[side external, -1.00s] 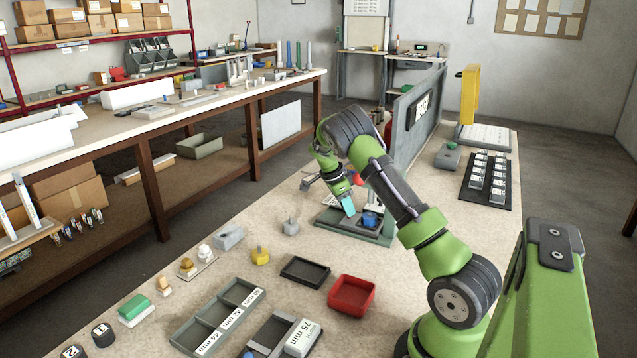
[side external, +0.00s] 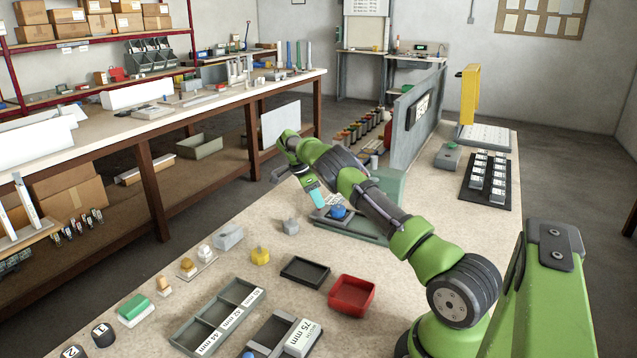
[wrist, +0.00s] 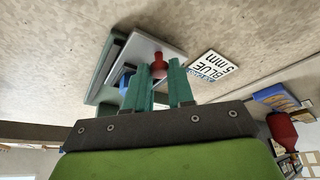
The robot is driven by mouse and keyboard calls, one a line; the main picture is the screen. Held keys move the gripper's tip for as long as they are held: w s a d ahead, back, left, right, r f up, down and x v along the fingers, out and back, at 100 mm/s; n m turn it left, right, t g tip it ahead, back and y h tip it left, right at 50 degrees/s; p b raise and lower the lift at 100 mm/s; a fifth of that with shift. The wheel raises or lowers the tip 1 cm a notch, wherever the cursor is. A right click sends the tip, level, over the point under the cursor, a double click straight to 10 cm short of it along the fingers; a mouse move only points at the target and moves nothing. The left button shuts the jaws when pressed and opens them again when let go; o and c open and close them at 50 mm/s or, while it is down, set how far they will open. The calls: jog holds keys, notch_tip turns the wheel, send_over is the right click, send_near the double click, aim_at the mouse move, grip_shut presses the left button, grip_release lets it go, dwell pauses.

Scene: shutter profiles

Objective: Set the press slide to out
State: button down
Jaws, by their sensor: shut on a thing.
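The green press (side external: 386,188) stands on the bench in the side view, partly behind my arm. Its grey slide (side external: 322,215) sticks out to the left from the press, with a blue piece (side external: 338,212) on it. In the wrist view the slide (wrist: 142,48) carries a red knob (wrist: 158,62), and the blue piece (wrist: 127,80) shows beside my finger. My gripper (side external: 318,200) is at the slide's left end, with teal fingers pointing down. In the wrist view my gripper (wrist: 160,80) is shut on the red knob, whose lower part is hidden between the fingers.
A card reading BLUE 5 mm (wrist: 208,66) lies beside the slide. A red tray (side external: 352,293), a dark tray (side external: 305,271) and a yellow weight-like piece (side external: 260,256) stand nearer the camera. A grey panel (side external: 415,120) rises behind the press.

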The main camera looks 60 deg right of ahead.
jog(key=shift+w, duration=0.3)
jog(key=c, duration=1.3)
grip_release()
jog(key=o, duration=0.3)
jog(key=shift+s, duration=0.1)
jog(key=shift+r, duration=0.1)
jog(key=v, duration=0.7)
jog(key=shift+a+r, duration=0.1)
jog(key=shift+r, duration=0.1)
